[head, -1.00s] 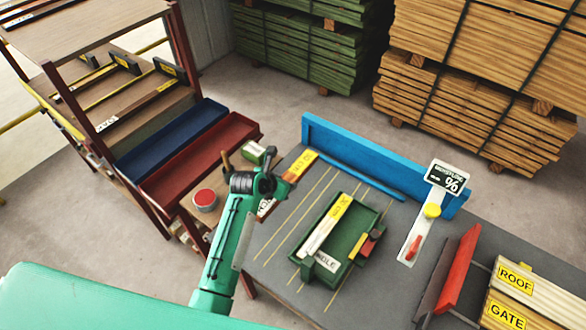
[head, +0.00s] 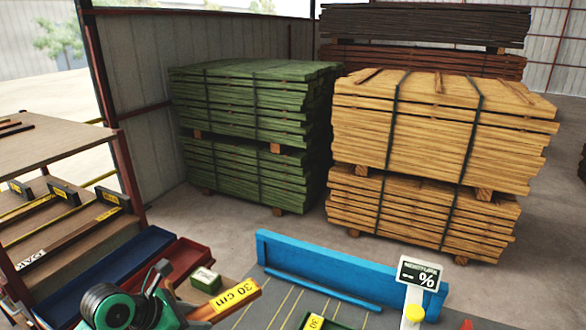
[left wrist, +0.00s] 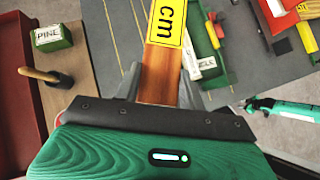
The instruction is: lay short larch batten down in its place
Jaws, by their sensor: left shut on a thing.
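An orange-brown batten with a yellow "30 cm" label (head: 237,296), which I take as the short larch batten, is held near the left end of the blue fence. In the left wrist view the batten (left wrist: 160,88) runs forward between the grey fingers of my left gripper (left wrist: 158,84), which is shut on it. The batten's far end is cut off by that view's top edge. It is over or near the grey bench's left edge; whether it touches is unclear. A teal arm (left wrist: 285,107) shows at the right of the wrist view; its gripper's jaws are too small to read.
The blue fence (head: 340,268) lines the bench's back. A green tray (left wrist: 203,40) lies right of the batten. A rack (head: 65,205) with labelled shelves is further left.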

